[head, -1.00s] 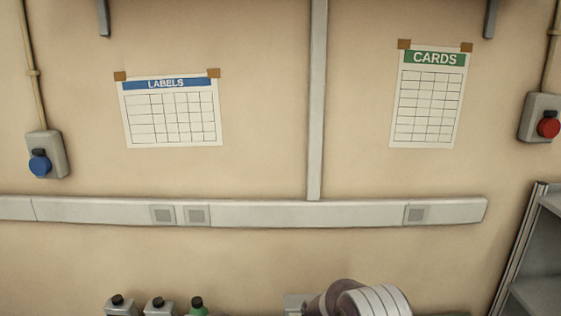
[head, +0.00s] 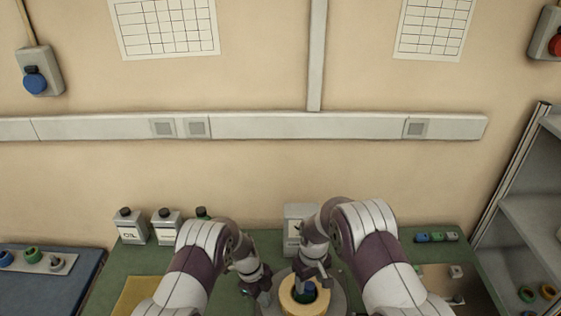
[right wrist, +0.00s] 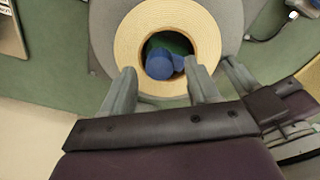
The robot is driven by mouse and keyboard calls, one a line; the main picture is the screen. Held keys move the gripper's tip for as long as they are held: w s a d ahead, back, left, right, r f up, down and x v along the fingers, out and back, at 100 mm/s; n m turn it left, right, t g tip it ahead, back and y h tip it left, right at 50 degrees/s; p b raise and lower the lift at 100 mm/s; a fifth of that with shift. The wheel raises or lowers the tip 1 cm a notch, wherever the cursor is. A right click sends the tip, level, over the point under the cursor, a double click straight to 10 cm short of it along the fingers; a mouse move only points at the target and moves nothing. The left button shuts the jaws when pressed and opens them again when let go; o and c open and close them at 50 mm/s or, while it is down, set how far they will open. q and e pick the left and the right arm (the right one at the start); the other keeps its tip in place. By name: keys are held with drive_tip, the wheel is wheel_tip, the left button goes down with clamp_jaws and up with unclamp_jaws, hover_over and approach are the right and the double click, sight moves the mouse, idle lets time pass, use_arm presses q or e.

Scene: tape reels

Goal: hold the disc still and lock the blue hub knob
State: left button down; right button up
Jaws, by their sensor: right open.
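A blue hub knob (head: 308,290) sits in the middle of a pale yellow tape reel (head: 289,300). The reel lies on a wider grey disc (head: 338,301); these also show in the right wrist view as the knob (right wrist: 160,64), the reel (right wrist: 125,32) and the disc (right wrist: 103,25). Green shows inside the ring beside the knob. My right gripper (right wrist: 162,88) is open, its fingers apart near the ring's near side. In the head view my right gripper (head: 318,275) is above the reel. My left gripper (head: 260,290) is at the disc's left side; its jaw opening is unclear.
White bottles (head: 130,228) and a grey box (head: 295,222) stand at the back of the green table. Small coloured blocks (head: 437,237) lie at the right, beside shelving (head: 530,215). A blue surface (head: 50,290) with rings is at the left.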

use_arm(q)
drive_tip(key=shift+s+f, duration=0.25)
use_arm(e)
drive_tip(key=shift+f, duration=0.55)
drive_tip(key=n, duration=0.6)
drive_tip(key=shift+n, duration=0.4)
drive_tip(key=n, duration=1.1)
drive_tip(key=shift+n, duration=0.3)
use_arm(q)
drive_tip(key=shift+s, duration=0.1)
use_arm(e)
drive_tip(key=n, duration=0.5)
drive_tip(key=shift+n, duration=0.4)
